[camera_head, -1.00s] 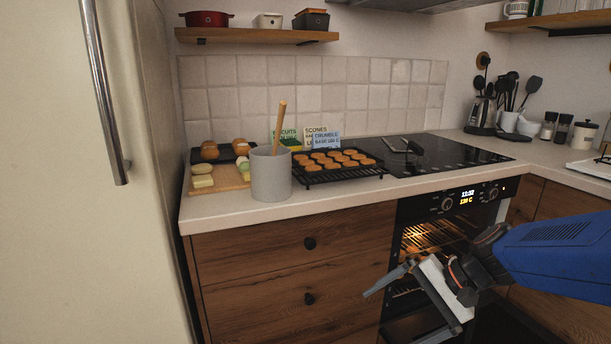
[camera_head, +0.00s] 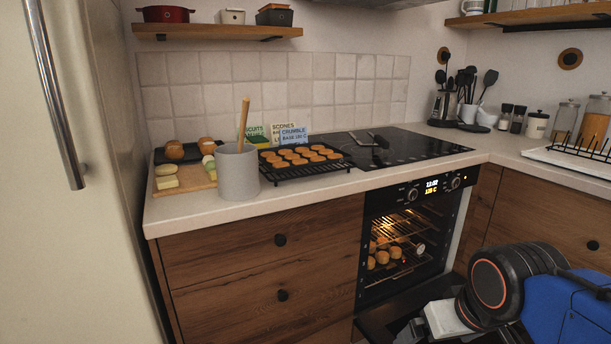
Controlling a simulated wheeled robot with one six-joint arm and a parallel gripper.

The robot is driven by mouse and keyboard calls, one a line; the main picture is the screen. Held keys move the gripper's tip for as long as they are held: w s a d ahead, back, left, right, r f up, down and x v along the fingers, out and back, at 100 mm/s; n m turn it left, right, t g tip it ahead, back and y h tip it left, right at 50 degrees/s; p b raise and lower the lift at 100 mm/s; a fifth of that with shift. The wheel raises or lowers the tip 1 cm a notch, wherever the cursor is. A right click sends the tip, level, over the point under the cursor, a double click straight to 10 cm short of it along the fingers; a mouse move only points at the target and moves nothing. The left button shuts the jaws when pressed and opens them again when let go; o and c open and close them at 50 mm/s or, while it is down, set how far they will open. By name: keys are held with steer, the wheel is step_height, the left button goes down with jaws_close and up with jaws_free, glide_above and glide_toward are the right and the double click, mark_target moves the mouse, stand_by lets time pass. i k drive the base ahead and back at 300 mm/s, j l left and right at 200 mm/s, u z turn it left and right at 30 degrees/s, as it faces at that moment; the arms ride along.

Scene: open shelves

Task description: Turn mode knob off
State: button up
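The oven (camera_head: 366,240) is built in below the black hob. Its control panel has a left knob (camera_head: 412,194), a lit display (camera_head: 431,187) and a right knob (camera_head: 455,184). I cannot tell which is the mode knob or read its setting. The oven light is on, and round baked pieces (camera_head: 384,257) sit on a rack inside. The dark oven door seems lowered open. My gripper (camera_head: 424,334) is at the bottom right, below and apart from the knobs. Its fingertips are largely cut off by the picture's lower edge, so its opening is unclear.
Wooden drawers (camera_head: 255,265) stand left of the oven and more cabinets (camera_head: 545,215) right of it. The counter holds a grey crock (camera_head: 238,175), a cooling rack of cookies (camera_head: 300,157) and jars (camera_head: 566,120). The space directly before the control panel looks clear.

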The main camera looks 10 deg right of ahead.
mark_target(411, 193)
steer(key=k+l, duration=0.1)
steer(key=l, duration=0.6)
steer(key=k+l, duration=0.15)
steer(key=l, duration=0.2)
steer(key=k+l, duration=0.1)
steer(key=l, duration=0.3)
steer(key=u, duration=0.05)
